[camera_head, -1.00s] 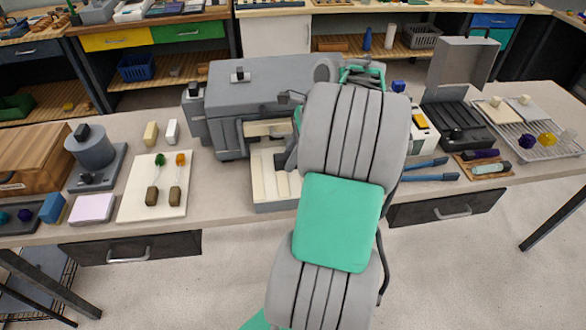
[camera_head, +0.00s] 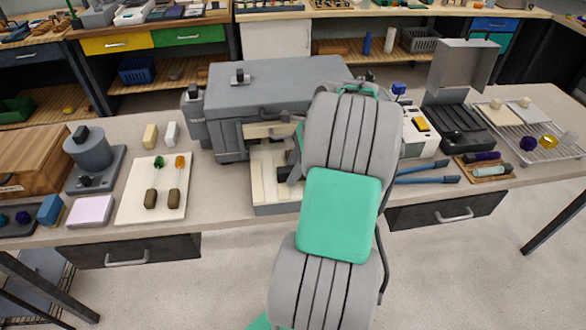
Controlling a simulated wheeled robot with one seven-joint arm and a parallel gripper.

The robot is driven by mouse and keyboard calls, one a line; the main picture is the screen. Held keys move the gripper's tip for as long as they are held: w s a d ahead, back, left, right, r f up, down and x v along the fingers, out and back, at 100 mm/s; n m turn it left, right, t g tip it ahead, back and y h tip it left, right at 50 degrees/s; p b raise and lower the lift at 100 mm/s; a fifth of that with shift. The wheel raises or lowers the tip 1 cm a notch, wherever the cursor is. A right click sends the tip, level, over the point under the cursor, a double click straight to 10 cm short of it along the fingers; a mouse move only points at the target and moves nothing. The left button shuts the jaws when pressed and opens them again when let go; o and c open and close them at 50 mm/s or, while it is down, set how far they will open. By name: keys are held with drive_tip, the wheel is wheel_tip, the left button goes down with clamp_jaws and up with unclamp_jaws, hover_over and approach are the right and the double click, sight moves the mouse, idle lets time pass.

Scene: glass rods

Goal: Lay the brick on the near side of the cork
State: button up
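I cannot tell for sure which thing is the brick. A cream upright block (camera_head: 150,136) and a white one (camera_head: 171,133) stand side by side on the left of the bench. A white board (camera_head: 134,203) in front of them bears two thin pieces, one with a green top and one with an orange top. Their brown, cork-like near ends are a left one (camera_head: 150,200) and a right one (camera_head: 174,199). My arm covers the middle of the bench, and my gripper is hidden behind it, so its fingers and anything in them do not show.
A grey furnace-like machine (camera_head: 270,82) with a pale front tray (camera_head: 269,190) stands left of my arm. A blue block (camera_head: 50,209) and a pale lilac pad (camera_head: 91,211) lie at front left. Blue tongs (camera_head: 428,180) and a wire rack (camera_head: 560,152) are at right.

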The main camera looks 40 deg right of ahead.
drive_tip(key=p+v, duration=0.5)
drive_tip(key=v, duration=0.8)
drive_tip(key=w+a+r+n, duration=0.1)
drive_tip(key=w+a+n, duration=0.15)
drive_tip(key=a, duration=0.35)
drive_tip(key=w+a+r+n+h, duration=0.1)
drive_tip(key=w+a+n, duration=0.1)
drive_tip(key=a+n, duration=0.25)
drive_tip(key=w+a+r+n, duration=0.1)
drive_tip(key=w+a+n, duration=0.15)
drive_tip(key=a, duration=0.45)
drive_tip(key=s+a+f+n+t+h, duration=0.1)
drive_tip(key=s+a+f+n+h, duration=0.1)
drive_tip(key=s+a+n, duration=0.7)
drive_tip(key=a+n, duration=0.4)
drive_tip(key=n, duration=0.2)
drive_tip(key=shift+a+t+h, duration=0.3)
drive_tip(key=shift+a, duration=0.1)
drive_tip(key=shift+f+n, duration=0.1)
drive_tip(key=shift+n, duration=0.15)
